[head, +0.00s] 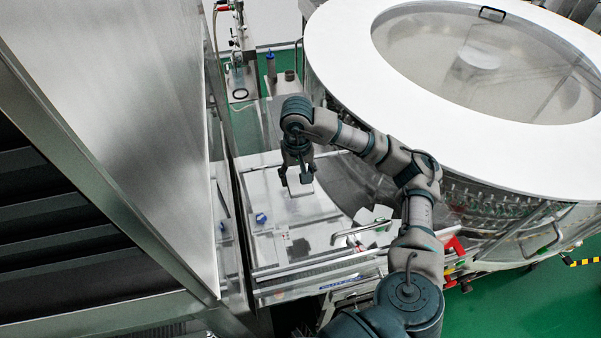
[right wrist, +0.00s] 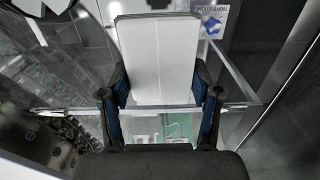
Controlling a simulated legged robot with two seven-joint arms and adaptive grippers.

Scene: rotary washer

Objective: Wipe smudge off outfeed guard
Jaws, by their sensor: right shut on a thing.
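My right gripper (head: 297,178) is shut on a white folded wipe (head: 302,189), with its fingers pointing down over the clear outfeed guard (head: 325,208). In the right wrist view the wipe (right wrist: 158,62) is a flat white block between the two fingers (right wrist: 160,95). I cannot tell whether the wipe touches the guard. A dark greyish smudge (head: 300,248) shows toward the guard's near side, below the gripper in the head view. The guard's clear panel and edges also show in the right wrist view (right wrist: 250,82). My left gripper is out of view.
The large round washer with a white rim (head: 335,50) stands to the right. A tall steel cabinet (head: 120,80) closes off the left. Green floor (head: 530,305) is free at lower right.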

